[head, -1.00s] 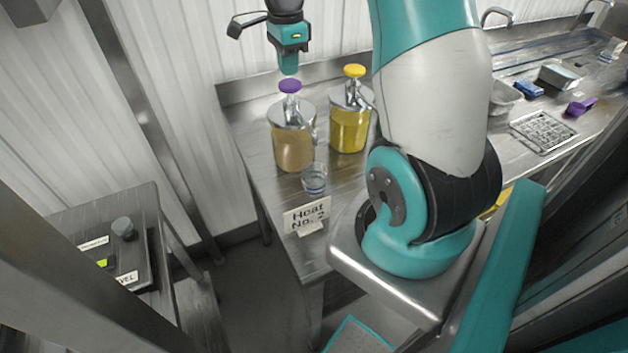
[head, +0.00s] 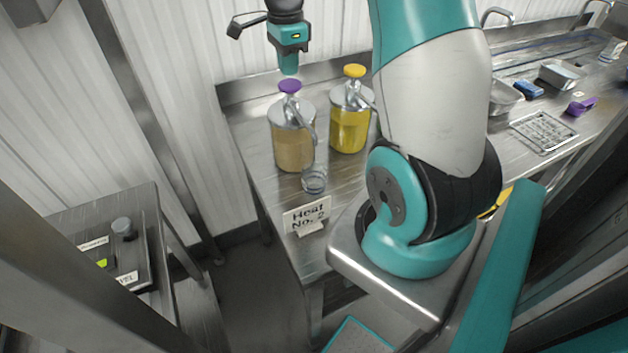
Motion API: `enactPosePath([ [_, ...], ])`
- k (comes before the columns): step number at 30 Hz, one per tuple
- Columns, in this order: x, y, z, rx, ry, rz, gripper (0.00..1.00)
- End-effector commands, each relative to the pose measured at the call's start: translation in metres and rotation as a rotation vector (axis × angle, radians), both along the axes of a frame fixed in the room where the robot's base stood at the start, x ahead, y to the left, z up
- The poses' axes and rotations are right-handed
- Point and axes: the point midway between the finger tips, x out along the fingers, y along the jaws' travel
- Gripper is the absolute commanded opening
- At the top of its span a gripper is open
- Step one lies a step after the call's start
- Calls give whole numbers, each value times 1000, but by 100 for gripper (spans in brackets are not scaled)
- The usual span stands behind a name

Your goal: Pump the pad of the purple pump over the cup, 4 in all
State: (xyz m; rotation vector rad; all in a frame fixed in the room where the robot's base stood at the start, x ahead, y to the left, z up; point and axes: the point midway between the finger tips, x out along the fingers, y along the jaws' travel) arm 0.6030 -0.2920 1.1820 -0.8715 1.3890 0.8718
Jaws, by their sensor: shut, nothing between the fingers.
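The purple pump (head: 293,148) is a clear jar of tan liquid with a metal lid and spout. Its round purple pad (head: 290,86) is on top. My gripper (head: 289,71) is shut and empty, pointing down just above the purple pad; whether it touches the pad I cannot tell. The clear cup (head: 315,181) stands on the steel table in front of the jar, below the spout. What the cup holds is hard to tell.
A pump with a yellow pad (head: 354,71) and yellow liquid stands close to the right. A sign (head: 306,216) reading "Heat No. 2" sits at the table's front. Trays, a rack (head: 543,132) and a purple scoop (head: 581,106) lie at the far right.

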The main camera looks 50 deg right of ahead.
Motion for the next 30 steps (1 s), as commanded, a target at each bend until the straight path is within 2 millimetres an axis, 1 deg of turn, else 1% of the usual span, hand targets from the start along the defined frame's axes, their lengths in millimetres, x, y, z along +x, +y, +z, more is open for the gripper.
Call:
enactPosePath([
  [11, 0, 0, -2, 0, 0, 0, 0],
  [30, 0, 0, -24, 0, 0, 0, 0],
])
